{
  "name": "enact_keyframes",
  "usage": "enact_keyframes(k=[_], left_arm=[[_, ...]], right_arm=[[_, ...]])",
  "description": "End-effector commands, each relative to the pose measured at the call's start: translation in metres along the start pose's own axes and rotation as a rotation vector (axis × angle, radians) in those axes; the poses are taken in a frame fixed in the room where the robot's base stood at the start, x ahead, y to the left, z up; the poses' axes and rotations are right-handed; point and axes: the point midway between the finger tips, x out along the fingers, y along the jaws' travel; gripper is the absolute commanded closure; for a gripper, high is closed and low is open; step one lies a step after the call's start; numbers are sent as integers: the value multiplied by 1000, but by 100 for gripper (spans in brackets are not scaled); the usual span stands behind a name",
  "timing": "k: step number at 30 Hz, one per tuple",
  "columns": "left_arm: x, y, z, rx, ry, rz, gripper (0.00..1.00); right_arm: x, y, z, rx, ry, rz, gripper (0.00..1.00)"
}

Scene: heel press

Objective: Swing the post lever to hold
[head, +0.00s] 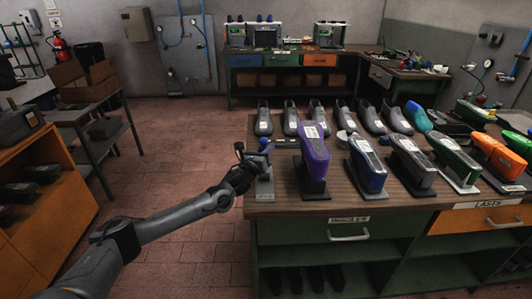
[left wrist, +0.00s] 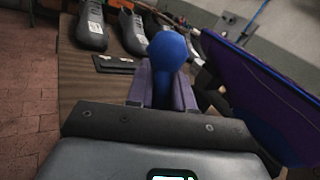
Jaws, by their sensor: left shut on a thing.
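The post lever shows as a blue rounded knob (left wrist: 168,50) between the fingers of my left gripper (left wrist: 163,88) in the left wrist view. The gripper is shut on this knob. In the head view my left gripper (head: 256,158) is at the left front corner of the bench, above a small grey base plate (head: 262,193). A bit of blue shows at the gripper there, and the hand hides most of the post. My right gripper is not in view.
A purple last on a stand (head: 314,150) is close to the right of my left gripper. More lasts stand along the bench (head: 349,208), with grey shoe forms (head: 264,118) behind. Floor left of the bench is open. An orange shelf (head: 45,195) stands at the far left.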

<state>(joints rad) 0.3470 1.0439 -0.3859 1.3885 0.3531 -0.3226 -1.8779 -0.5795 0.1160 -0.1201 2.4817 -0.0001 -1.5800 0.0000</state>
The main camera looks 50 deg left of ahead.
Motion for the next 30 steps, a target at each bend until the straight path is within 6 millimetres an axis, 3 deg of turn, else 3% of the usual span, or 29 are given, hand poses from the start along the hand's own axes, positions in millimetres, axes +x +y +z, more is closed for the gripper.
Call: enact_keyframes(k=[1, 3, 9, 23, 24, 27, 30], left_arm=[[-4, -2, -7, 24, -41, -15, 100], [-10, -6, -4, 60, -106, -34, 100], [-26, -17, 4, 160, -272, -80, 100], [-32, -23, 13, 205, -345, -99, 100], [-32, -23, 13, 205, -345, -99, 74], [-32, -23, 13, 205, -344, -99, 59], [-32, -23, 12, 205, -344, -98, 58]], right_arm=[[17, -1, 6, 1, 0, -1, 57], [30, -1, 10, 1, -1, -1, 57], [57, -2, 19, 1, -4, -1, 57], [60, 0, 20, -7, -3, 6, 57], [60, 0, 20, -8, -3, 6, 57], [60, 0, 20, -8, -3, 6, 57], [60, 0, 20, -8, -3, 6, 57]])
